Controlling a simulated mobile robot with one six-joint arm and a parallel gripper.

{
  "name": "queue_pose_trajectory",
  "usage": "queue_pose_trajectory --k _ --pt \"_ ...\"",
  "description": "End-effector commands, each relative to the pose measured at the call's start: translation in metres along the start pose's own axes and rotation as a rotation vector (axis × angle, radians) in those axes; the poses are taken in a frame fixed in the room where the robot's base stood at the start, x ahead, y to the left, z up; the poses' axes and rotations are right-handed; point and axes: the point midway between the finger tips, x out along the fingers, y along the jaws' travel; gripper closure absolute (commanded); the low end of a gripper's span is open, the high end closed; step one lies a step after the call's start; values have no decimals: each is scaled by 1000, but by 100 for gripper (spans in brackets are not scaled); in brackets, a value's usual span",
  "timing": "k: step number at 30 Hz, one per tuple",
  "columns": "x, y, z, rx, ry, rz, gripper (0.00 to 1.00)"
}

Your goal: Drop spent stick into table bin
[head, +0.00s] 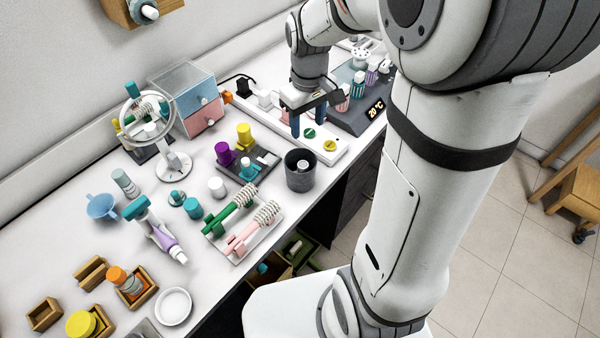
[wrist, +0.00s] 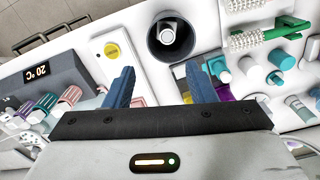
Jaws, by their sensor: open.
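The table bin (head: 300,181) is a dark grey round cup near the table's front edge; it also shows in the wrist view (wrist: 153,42). A short pale cylinder with a white end, seemingly the spent stick (head: 303,164), is inside the bin; it also shows in the wrist view (wrist: 167,34). My gripper (head: 309,122) has blue fingers spread apart and nothing between them. In the wrist view my gripper (wrist: 159,80) is beside the bin, apart from the stick. In the head view it is above the white panel behind the bin. The stick's lower part is hidden.
A white panel (head: 328,153) with green and yellow round knobs lies behind the bin. A grey unit with a 20 °C display (head: 375,108) stands farther back. A tray with green and pink brushes (head: 240,247), a purple-capped bottle (head: 224,153) and a mirror (head: 174,165) crowd the left.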

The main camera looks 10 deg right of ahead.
Motion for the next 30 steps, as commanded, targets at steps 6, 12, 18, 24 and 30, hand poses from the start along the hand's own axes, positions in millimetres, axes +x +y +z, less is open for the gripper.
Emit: queue_pose_trajectory --k 6,12,18,24,30 --pt "-39 0 -1 0 5 2 49" --pt "-58 0 -1 0 2 1 49" --pt "-61 0 -1 0 -1 0 49" --pt "-61 0 -1 0 0 0 49" --pt "-64 -3 8 23 17 7 49"
